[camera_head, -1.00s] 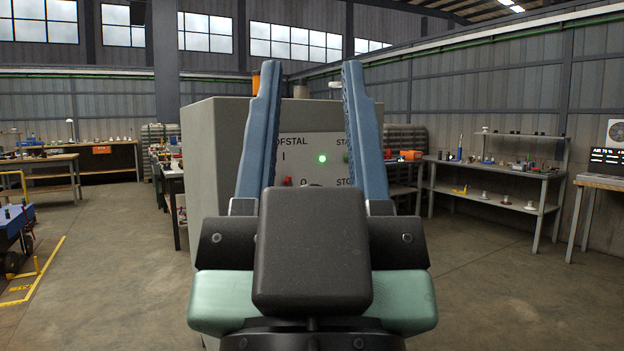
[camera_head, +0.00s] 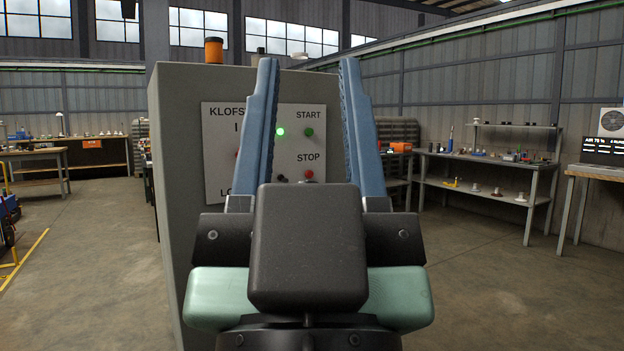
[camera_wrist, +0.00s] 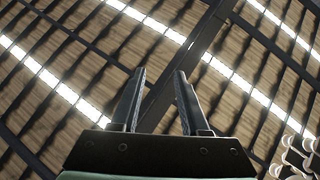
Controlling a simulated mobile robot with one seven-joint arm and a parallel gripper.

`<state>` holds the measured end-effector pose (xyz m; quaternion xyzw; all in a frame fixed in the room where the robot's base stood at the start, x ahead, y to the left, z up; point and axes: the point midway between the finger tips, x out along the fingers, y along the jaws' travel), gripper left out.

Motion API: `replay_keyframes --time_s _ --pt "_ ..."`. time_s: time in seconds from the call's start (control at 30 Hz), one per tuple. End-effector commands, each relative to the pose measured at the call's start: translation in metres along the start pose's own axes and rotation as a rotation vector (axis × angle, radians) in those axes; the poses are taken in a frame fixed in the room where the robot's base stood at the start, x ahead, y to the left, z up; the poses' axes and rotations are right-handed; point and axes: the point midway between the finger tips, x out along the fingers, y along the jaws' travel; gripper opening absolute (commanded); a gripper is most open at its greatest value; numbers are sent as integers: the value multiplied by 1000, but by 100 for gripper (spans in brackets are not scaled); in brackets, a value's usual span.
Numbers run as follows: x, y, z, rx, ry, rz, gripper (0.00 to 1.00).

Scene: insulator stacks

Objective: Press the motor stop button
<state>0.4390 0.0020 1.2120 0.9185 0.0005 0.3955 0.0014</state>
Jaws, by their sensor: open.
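A grey control cabinet (camera_head: 182,200) stands ahead, with a light panel (camera_head: 214,165) on its front. The red stop button (camera_head: 309,175) sits on the panel's right side, below the word STOP. The green start button (camera_head: 309,132) is above it, and a green lamp (camera_head: 280,132) is lit to its left. My gripper (camera_head: 308,64) is open and empty, with its blue fingers pointing up in front of the cabinet. The left finger hides part of the panel. In the wrist view my gripper (camera_wrist: 160,73) shows against the roof; no button is in that view.
An orange beacon (camera_head: 214,50) stands on the cabinet top. A workbench with shelves (camera_head: 490,165) is at the right, and a wooden table (camera_head: 35,155) is at the far left. Open concrete floor (camera_head: 480,285) lies at the right.

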Motion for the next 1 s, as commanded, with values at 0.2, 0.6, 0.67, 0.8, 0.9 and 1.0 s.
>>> replay_keyframes --time_s 0.2,0.6,0.67,0.8,0.9,1.0 --pt "0 0 0 0 0 1 45" --pt "0 0 0 -1 0 1 0" --pt "0 0 0 -1 0 1 0" --pt "0 0 0 -1 0 1 0" --pt "0 0 0 -1 0 1 0" --pt "0 0 0 -1 0 1 0"
